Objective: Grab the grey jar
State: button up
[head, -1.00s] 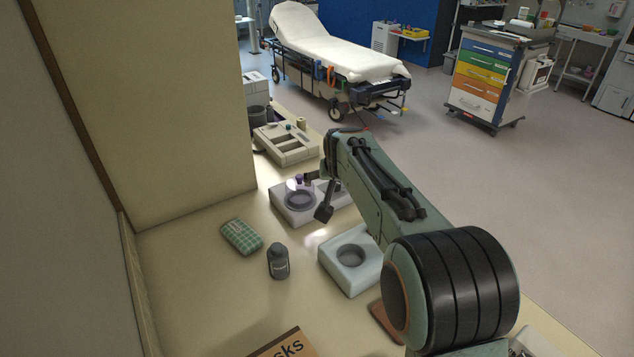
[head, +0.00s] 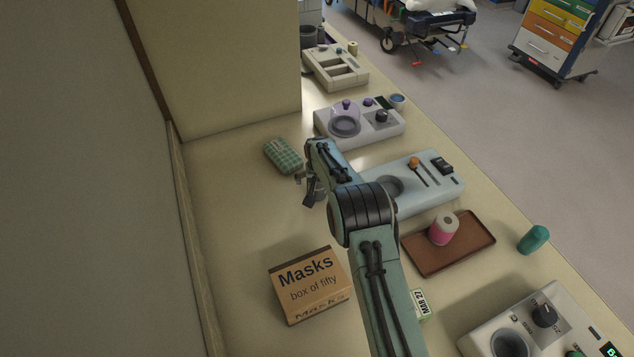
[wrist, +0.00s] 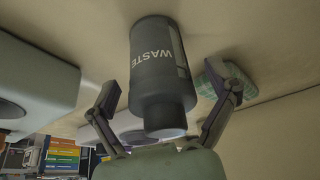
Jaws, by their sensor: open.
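The grey jar (wrist: 158,70) shows large in the wrist view, with the white word WASTE on its side and a narrower cap towards my gripper. My gripper (wrist: 162,88) is open, with one finger on each side of the jar and visible gaps between. In the head view my gripper (head: 311,192) is low over the bench, just below the green checked pack. There the arm and gripper hide the jar, and I cannot make it out.
The green checked pack (head: 284,156) lies close to my gripper. A pale blue device (head: 430,190) stands to its right, and a Masks box (head: 309,285) nearer me. A brown tray (head: 475,246) holds a pink-and-white roll (head: 443,229). Bare bench lies left of my gripper.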

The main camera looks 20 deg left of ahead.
jog(key=c, duration=1.3)
